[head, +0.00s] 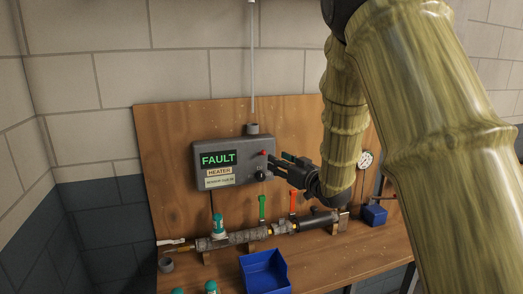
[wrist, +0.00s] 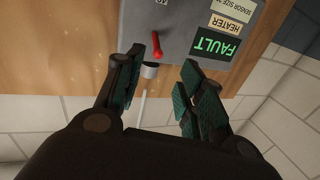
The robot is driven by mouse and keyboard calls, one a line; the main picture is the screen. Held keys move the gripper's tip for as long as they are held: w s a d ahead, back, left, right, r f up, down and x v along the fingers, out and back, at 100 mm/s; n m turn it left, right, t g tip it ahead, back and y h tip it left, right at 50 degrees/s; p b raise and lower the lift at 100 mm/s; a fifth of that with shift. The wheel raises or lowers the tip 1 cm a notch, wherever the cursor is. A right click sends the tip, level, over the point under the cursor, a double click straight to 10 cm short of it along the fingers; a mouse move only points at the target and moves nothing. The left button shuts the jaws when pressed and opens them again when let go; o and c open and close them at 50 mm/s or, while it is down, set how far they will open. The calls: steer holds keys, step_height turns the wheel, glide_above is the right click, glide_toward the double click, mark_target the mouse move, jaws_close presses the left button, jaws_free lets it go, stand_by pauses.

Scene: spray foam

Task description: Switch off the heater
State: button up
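The heater's grey control box (head: 228,146) is mounted on the wooden backboard, with a green "FAULT" display (head: 218,159) and a "HEATER" label (head: 219,171). A small red toggle (head: 264,153) is on its right part, above a black knob (head: 261,175). In the wrist view, which is upside down, the red toggle (wrist: 156,45) lies ahead of the space between my fingertips. My gripper (head: 281,167) is close to the right side of the box front. In the wrist view my gripper (wrist: 163,62) is open and empty. I see no clear contact with the toggle.
A pipe (head: 242,238) with a green-handled valve (head: 262,207) and a red-handled valve (head: 293,202) runs below the box. A blue bin (head: 265,272) stands on the bench. A gauge (head: 365,159) is right of my arm. A conduit (head: 252,60) rises above the box.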

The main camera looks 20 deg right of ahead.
mark_target(264, 153)
steer(key=p+x, duration=0.2)
steer(key=x, duration=0.2)
steer(key=p+x, duration=0.1)
steer(key=x, duration=0.3)
steer(key=shift+w+d+r+p, duration=0.15)
steer(key=shift+w+r+p, duration=0.05)
steer(key=shift+p, duration=0.15)
steer(key=shift+x, duration=0.9)
steer(key=shift+f, duration=0.15)
jaws_close()
